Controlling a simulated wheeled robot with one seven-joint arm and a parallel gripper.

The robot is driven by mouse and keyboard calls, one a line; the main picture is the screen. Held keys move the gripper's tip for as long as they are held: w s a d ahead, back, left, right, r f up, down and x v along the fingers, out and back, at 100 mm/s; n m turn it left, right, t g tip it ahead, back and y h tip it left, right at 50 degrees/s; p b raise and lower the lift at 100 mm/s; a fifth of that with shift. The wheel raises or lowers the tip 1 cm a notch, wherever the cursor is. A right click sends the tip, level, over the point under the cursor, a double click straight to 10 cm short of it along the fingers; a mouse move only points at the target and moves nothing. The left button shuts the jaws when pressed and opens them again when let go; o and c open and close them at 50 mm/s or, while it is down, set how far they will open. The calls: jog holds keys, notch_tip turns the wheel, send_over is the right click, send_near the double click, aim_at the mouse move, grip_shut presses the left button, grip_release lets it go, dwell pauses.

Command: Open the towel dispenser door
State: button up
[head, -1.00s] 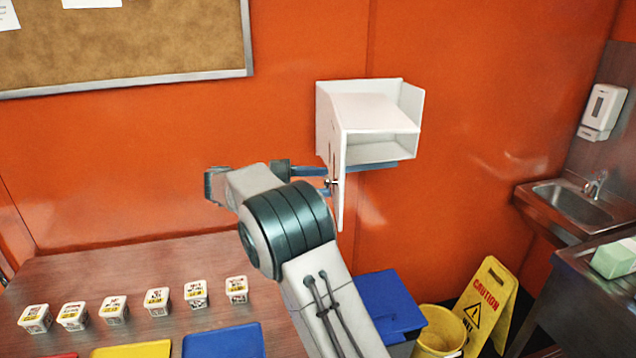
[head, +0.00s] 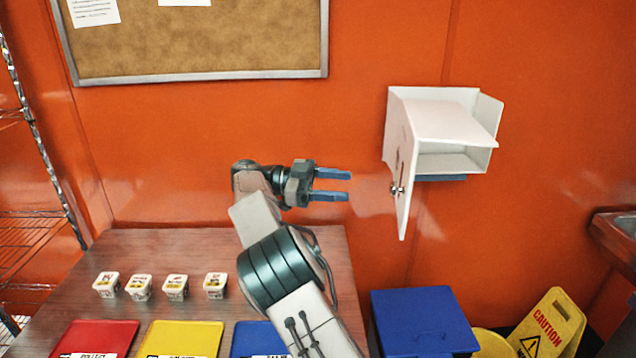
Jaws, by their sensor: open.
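The white towel dispenser (head: 460,120) is mounted on the orange wall, right of centre in the head view. Its door (head: 405,150) stands swung out on the left side, showing the hollow inside. A small metal lock or knob (head: 397,189) sits low on the door. My gripper (head: 349,185) is to the left of the door, fingers pointing right toward it, apart from it with a gap. The two blue fingers are open with nothing between them.
A wooden table (head: 190,245) below holds several small labelled tubs and red, yellow and blue trays. A blue bin (head: 425,310), a yellow bucket (head: 490,343) and a caution sign (head: 550,325) stand at lower right. A cork board (head: 200,45) hangs upper left.

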jog(key=a, duration=0.1)
jog(key=a+p, duration=0.1)
jog(key=a, duration=0.2)
jog(key=shift+w, duration=0.25)
dwell(0.3)
